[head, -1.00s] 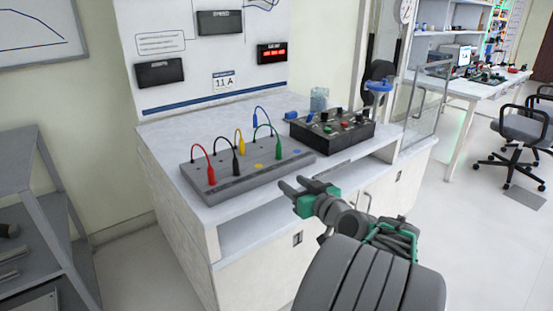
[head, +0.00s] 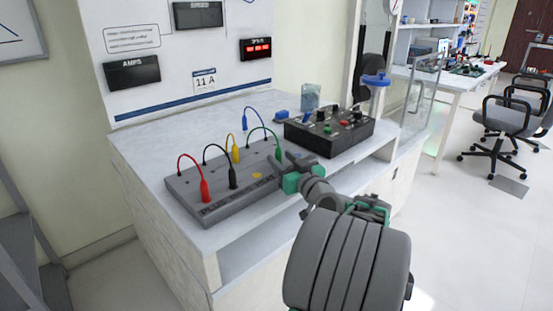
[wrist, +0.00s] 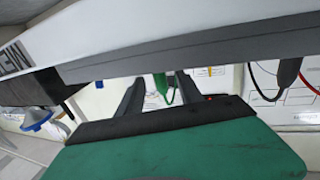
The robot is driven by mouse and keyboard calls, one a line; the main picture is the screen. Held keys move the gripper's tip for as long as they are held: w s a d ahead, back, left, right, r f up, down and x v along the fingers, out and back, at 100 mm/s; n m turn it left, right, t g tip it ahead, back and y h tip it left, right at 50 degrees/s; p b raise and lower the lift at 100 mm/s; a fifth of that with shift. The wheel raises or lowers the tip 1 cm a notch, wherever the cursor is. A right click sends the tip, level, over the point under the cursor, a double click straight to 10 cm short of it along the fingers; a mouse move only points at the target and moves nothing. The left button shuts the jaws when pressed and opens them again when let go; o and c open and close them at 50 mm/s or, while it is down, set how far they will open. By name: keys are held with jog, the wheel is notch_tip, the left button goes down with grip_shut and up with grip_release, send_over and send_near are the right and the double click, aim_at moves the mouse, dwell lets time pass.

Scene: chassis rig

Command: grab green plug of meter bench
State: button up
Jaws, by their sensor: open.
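The grey meter bench (head: 215,208) stands on the white counter with red, black, yellow, blue and green leads on it. The green plug (wrist: 161,88) hangs from the green lead at the bench's right end. My gripper is open at the bench's right front. In the wrist view the green plug appears between the two dark fingers, with gaps at both sides; I cannot tell its depth between them.
A black control box (head: 330,132) with knobs stands just right of my gripper. The red plug (head: 204,190) and black plug (head: 232,177) stand left. A shelf opening lies below the counter edge.

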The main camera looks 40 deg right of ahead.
jog(key=x, duration=0.2)
jog(key=shift+w, duration=0.3)
jog(key=shift+c, duration=0.4)
grip_shut()
